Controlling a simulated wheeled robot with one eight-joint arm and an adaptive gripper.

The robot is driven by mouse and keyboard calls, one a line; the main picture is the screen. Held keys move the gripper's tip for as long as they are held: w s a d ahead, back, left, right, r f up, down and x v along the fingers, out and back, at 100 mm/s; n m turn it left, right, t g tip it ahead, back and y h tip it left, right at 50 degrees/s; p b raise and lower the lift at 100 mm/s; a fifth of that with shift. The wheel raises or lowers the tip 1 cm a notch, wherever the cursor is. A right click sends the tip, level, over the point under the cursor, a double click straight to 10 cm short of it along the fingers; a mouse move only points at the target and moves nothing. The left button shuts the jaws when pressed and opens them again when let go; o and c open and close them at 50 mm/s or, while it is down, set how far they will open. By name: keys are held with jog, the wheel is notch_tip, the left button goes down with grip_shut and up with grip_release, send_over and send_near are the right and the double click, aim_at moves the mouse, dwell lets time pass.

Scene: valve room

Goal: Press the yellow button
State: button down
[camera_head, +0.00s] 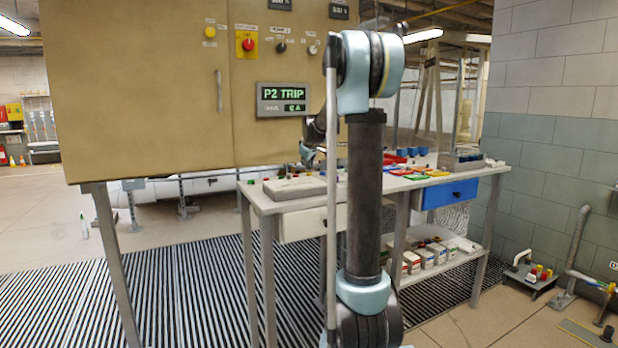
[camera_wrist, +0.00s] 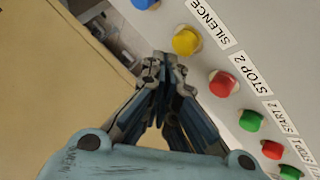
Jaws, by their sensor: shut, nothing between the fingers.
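In the wrist view a round yellow button (camera_wrist: 186,42) sits on a light grey panel (camera_wrist: 225,55), with a SILENCE label beside it. My gripper (camera_wrist: 164,62) is shut and empty. Its fingertips appear just below and left of the yellow button in the picture; I cannot tell whether they touch anything. In the head view my gripper (camera_head: 309,156) is small and partly hidden by my arm, above the workbench. Another yellow round control (camera_head: 210,32) is on the beige cabinet in the head view.
Near the yellow button are a blue button (camera_wrist: 145,3), a red button (camera_wrist: 222,83) and a green button (camera_wrist: 250,120), with more beyond. The beige cabinet (camera_head: 140,90) stands left, with a P2 TRIP display (camera_head: 283,99). The workbench (camera_head: 470,174) holds several coloured items.

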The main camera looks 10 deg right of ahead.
jog(key=shift+s+f, duration=0.1)
jog(key=shift+f, duration=0.7)
dwell(1.0)
dwell(0.4)
jog(key=shift+r, duration=0.85)
jog(key=shift+r, duration=0.1)
jog(key=shift+r, duration=2.4)
